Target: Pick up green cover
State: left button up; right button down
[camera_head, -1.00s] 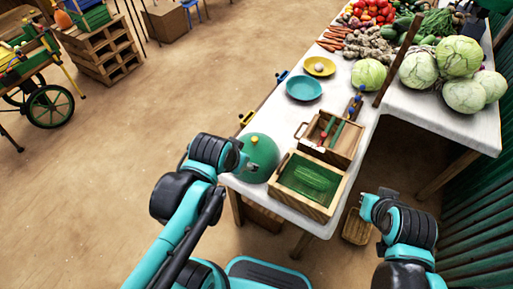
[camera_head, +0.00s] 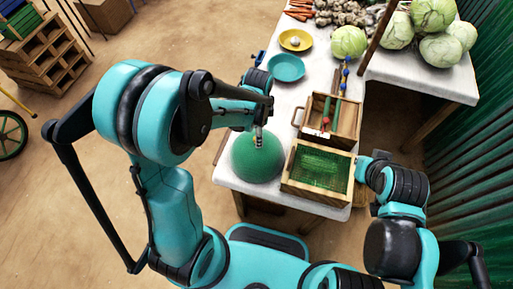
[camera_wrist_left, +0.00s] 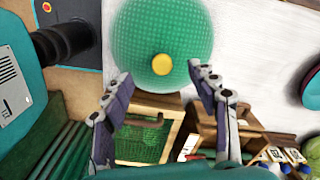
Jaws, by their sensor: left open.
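The green cover (camera_head: 257,166) is a dome with a yellow knob on top, standing on the white table's near left corner. In the left wrist view the cover (camera_wrist_left: 150,25) fills the top middle and its knob (camera_wrist_left: 162,64) faces the camera. My left gripper (camera_head: 258,136) is over the cover's top in the head view. In the wrist view its two fingers (camera_wrist_left: 162,80) are spread apart, with the knob between and just beyond the tips; contact is not visible. My right arm's end (camera_head: 365,168) is beside the table's right edge; its fingers cannot be made out.
A wooden box with a green mesh inside (camera_head: 320,168) stands close right of the cover. Behind it is a wooden tray (camera_head: 347,122) with red and green items. A teal plate (camera_head: 286,67), a yellow plate (camera_head: 295,40) and cabbages (camera_head: 349,42) are farther back.

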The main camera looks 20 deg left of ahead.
pick_arm(q)
notch_tip(320, 180, down, 6)
jog(key=shift+w+a+r+b, duration=0.15)
jog(key=shift+r+b, duration=0.1)
jog(key=shift+b, duration=0.75)
jog(key=shift+c, duration=0.9)
jog(key=c, duration=1)
grip_shut()
